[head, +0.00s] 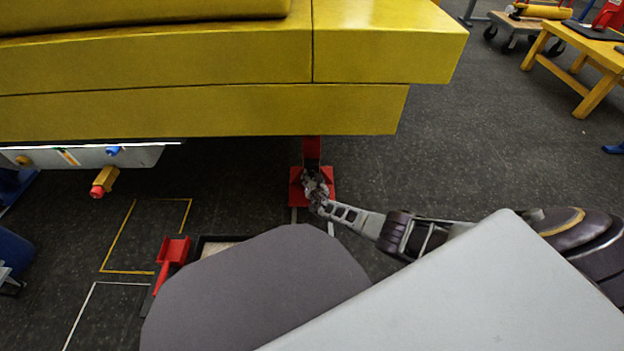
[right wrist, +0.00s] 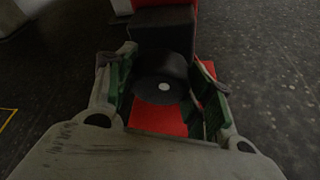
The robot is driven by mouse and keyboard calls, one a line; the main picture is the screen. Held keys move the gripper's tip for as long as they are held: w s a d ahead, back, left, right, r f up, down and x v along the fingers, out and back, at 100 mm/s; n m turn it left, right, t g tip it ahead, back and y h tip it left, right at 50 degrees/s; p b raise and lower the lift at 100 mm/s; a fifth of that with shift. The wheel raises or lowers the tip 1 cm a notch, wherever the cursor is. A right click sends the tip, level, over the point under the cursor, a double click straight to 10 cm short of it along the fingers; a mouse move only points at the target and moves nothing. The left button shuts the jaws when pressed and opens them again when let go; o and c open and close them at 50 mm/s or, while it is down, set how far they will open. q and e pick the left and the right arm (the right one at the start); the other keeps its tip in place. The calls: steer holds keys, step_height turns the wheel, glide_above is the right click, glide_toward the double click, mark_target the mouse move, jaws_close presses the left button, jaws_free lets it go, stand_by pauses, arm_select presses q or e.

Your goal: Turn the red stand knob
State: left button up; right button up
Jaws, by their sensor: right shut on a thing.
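The red stand (head: 312,148) stands on the floor under the yellow boom (head: 215,110), and its red base plate (head: 296,190) shows around its foot. In the right wrist view the stand's knob (right wrist: 160,88) is a dark round disc with a pale centre, below a dark block (right wrist: 163,30). My right gripper (head: 316,184) reaches in from the right at the stand. In the right wrist view its green-padded fingers (right wrist: 166,80) are on either side of the knob and shut on it. In the head view the knob is hidden by the gripper. My left gripper is not in view.
The boom hangs low just above the stand. A red scoop-like piece (head: 171,256) lies at a dark-edged tray (head: 208,243) on the floor. A yellow bench (head: 590,62) and a wheeled cart (head: 525,24) stand at the back right. Open floor lies between.

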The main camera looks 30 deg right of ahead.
mark_target(313, 179)
stand_by(0.5)
steer(key=o, duration=1)
steer(key=shift+o, duration=0.2)
steer(key=shift+s+a, duration=0.1)
steer(key=shift+s, duration=0.25)
steer(key=shift+v, duration=1.3)
steer(key=v, duration=0.8)
steer(key=shift+s+r, duration=0.2)
steer(key=shift+s, duration=0.1)
